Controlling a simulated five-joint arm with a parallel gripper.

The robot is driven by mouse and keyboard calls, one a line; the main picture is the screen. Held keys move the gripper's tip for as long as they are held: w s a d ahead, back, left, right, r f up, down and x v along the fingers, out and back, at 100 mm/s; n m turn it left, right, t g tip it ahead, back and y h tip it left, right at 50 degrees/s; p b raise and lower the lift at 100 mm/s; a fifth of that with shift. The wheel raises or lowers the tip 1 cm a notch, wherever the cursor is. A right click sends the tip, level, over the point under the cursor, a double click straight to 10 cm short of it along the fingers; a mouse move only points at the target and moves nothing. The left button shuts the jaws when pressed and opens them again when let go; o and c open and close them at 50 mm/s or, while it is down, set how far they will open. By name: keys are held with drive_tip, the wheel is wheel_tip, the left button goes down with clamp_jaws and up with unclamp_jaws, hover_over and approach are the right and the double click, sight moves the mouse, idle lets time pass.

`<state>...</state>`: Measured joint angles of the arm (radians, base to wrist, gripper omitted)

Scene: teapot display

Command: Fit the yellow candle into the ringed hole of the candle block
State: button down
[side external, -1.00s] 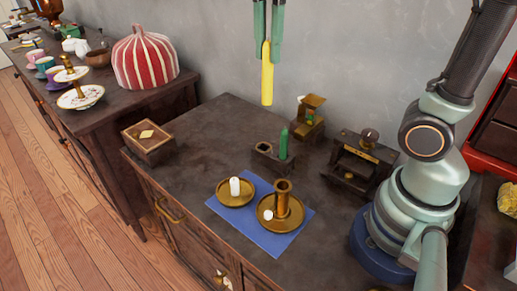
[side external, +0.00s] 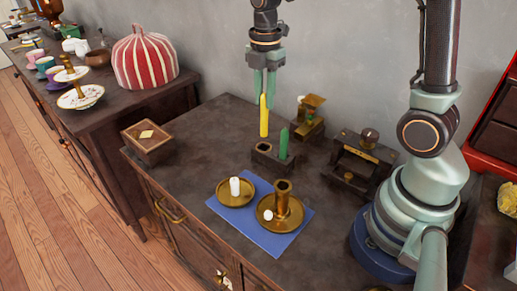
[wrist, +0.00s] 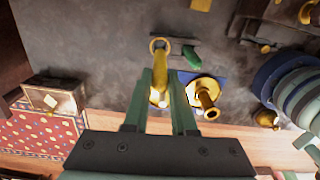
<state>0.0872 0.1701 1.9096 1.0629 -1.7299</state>
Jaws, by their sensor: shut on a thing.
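My gripper (side external: 264,92) is shut on the yellow candle (side external: 264,122) and holds it upright over the candle block (side external: 271,163). The candle's lower end appears just above the block's left hole, with a small gap; I cannot tell exact alignment. A green candle (side external: 283,144) stands in the block's right side. In the wrist view, the yellow candle (wrist: 160,75) lies between my gripper's fingers (wrist: 162,78), with its far end close to a gold ring (wrist: 153,43) on the block. The candle partly covers the ring, and the hole is hidden.
A blue mat (side external: 283,243) in front carries a brass dish with a white candle (side external: 235,187) and a brass candlestick (side external: 282,200). A small brass-topped stand (side external: 311,120) is close behind the block. A dark wooden box (side external: 359,163) stands right.

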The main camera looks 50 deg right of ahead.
sight(264, 135)
drive_tip(key=shift+f, duration=3.7)
drive_tip(key=shift+f, duration=0.1)
drive_tip(key=c, duration=0.7)
unclamp_jaws()
drive_tip(key=shift+c, duration=0.2)
